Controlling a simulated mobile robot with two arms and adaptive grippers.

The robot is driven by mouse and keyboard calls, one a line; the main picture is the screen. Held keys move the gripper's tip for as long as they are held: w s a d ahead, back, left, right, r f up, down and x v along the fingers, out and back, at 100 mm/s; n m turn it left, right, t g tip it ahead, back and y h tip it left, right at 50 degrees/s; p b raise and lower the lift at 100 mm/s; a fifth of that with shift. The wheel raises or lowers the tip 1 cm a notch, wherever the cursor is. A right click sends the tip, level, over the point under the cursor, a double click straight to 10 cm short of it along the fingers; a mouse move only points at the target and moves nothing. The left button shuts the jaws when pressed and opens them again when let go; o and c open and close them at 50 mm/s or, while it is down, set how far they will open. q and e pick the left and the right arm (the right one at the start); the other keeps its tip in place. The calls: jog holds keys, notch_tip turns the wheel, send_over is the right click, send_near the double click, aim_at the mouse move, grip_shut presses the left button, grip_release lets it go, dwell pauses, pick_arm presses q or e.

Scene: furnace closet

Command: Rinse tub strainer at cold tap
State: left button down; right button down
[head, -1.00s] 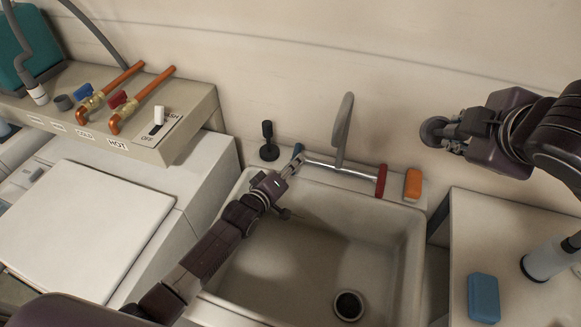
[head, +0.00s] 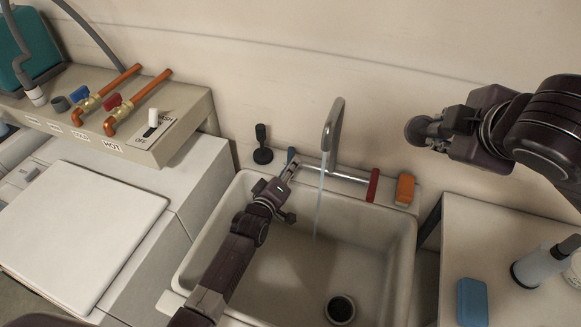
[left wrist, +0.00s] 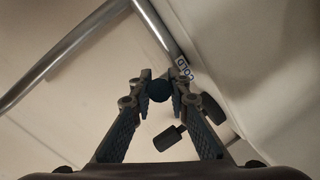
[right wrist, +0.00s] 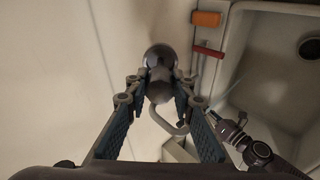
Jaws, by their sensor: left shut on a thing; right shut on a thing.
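The tub strainer (head: 417,131), a small dark round thing, is held in my right gripper (head: 438,128), above and right of the sink; it also shows between the fingers in the right wrist view (right wrist: 160,62). My left gripper (head: 288,170) is shut on the blue cold tap handle (head: 291,155) at the sink's back left. In the left wrist view its fingers close around a dark round knob (left wrist: 158,90) beside a COLD label. Water (head: 319,205) runs from the grey spout (head: 333,125) into the sink (head: 375,250). The strainer is well apart from the stream.
A red hot handle (head: 372,185) and an orange block (head: 405,189) sit on the back rim, between the strainer and the stream. A black knobbed thing (head: 262,145) stands back left. A blue block (head: 471,300) and bottle (head: 545,262) stand on the right counter (head: 480,225).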

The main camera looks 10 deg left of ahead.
pick_arm(q)
jog(key=c, duration=1.8)
grip_release()
jog(key=shift+s+a, duration=0.15)
jog(key=shift+s, duration=0.4)
jog(key=v, duration=1.1)
jog(key=shift+w+r, duration=0.1)
jog(key=shift+r, duration=0.1)
jog(key=shift+r, duration=0.1)
